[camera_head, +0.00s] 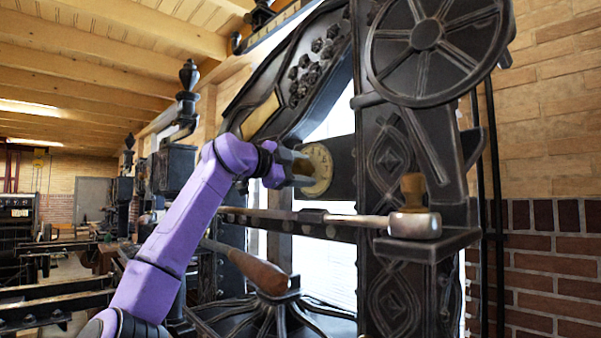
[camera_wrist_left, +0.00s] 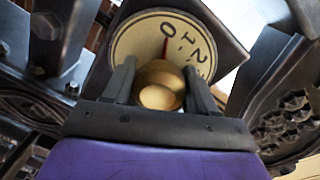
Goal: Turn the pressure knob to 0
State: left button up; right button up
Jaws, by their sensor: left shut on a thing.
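The pressure dial (camera_head: 321,160) is a round cream plate on the dark press. In the left wrist view the dial (camera_wrist_left: 133,43) shows black numerals, with the 0 near its top. A red pointer (camera_wrist_left: 164,48) points up at or very close to the 0. The brass pressure knob (camera_wrist_left: 160,78) stands at the dial's middle. My left gripper (camera_head: 300,168) reaches the dial from the left. In the left wrist view my left gripper (camera_wrist_left: 160,90) has its fingers on both sides of the knob and is shut on it. My right gripper is out of view.
A large spoked wheel (camera_head: 425,35) is at the upper right of the press. A hammer-like tool (camera_head: 415,225) lies on a ledge (camera_head: 425,243) below the dial. A wooden handle (camera_head: 258,270) sticks out lower down. A brick wall (camera_head: 550,240) is at the right.

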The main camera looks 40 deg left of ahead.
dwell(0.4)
pick_arm(q)
jog(key=o, duration=1)
jog(key=shift+w+f, duration=0.1)
jog(key=shift+s, duration=0.3)
jog(key=s+a+b, duration=0.1)
jog(key=s+b, duration=0.3)
jog(key=s, duration=0.5)
jog(key=shift+s+a+r, duration=0.2)
jog(key=shift+s+r, duration=0.15)
jog(key=shift+s, duration=0.05)
